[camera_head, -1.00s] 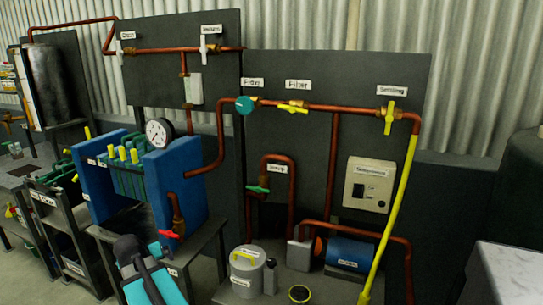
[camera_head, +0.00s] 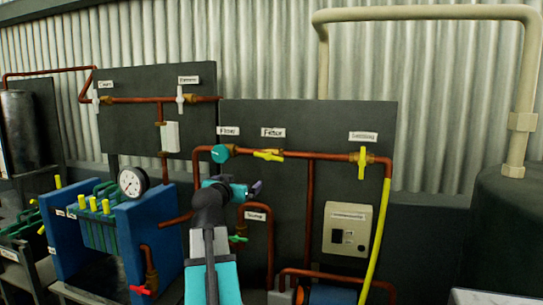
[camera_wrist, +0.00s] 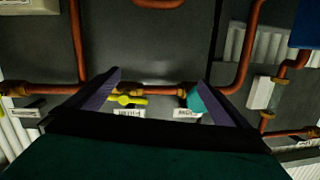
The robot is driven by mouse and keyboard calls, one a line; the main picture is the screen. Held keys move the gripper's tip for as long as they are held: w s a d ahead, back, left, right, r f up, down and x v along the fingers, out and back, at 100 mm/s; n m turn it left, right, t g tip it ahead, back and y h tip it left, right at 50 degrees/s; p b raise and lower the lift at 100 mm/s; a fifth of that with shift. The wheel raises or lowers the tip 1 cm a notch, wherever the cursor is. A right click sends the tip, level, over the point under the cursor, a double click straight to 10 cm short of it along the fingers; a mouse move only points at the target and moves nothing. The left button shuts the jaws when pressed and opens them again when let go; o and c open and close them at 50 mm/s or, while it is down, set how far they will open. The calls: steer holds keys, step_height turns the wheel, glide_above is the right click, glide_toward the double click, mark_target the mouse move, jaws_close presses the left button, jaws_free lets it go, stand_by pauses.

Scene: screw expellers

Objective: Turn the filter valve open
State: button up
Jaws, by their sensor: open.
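The filter valve has a yellow handle (camera_head: 268,155) lying nearly in line with the horizontal copper pipe, under the "Filter" label (camera_head: 273,132). In the wrist view the picture is upside down, and the yellow handle (camera_wrist: 127,99) shows between my fingers, nearer the left one. My gripper (camera_head: 250,188) is in front of the dark panel, below and left of the valve in the head view. In the wrist view its two purple fingers (camera_wrist: 160,80) are spread with nothing held. How far they are from the handle is hard to tell.
A teal flow knob (camera_head: 221,154) sits on the same pipe left of the filter valve. A yellow settling valve (camera_head: 363,163) stands crosswise at the right. A green-handled valve (camera_head: 238,239) is below my gripper. A blue press (camera_head: 142,225) with a gauge (camera_head: 132,181) stands left.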

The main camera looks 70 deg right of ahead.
steer(key=m+g+h, duration=0.2)
glide_toward(271, 155)
steer(key=a, duration=0.2)
steer(key=shift+d+r, duration=0.2)
steer(key=shift+d, duration=0.05)
steer(key=shift+d, duration=0.15)
steer(key=shift+w+d+p, duration=0.2)
steer(key=shift+d+p, duration=0.05)
steer(key=shift+d, duration=3.1)
steer(key=shift+w+d+p, duration=0.2)
steer(key=shift+d+p, duration=0.05)
steer(key=shift+d, duration=3.15)
steer(key=c, duration=0.9)
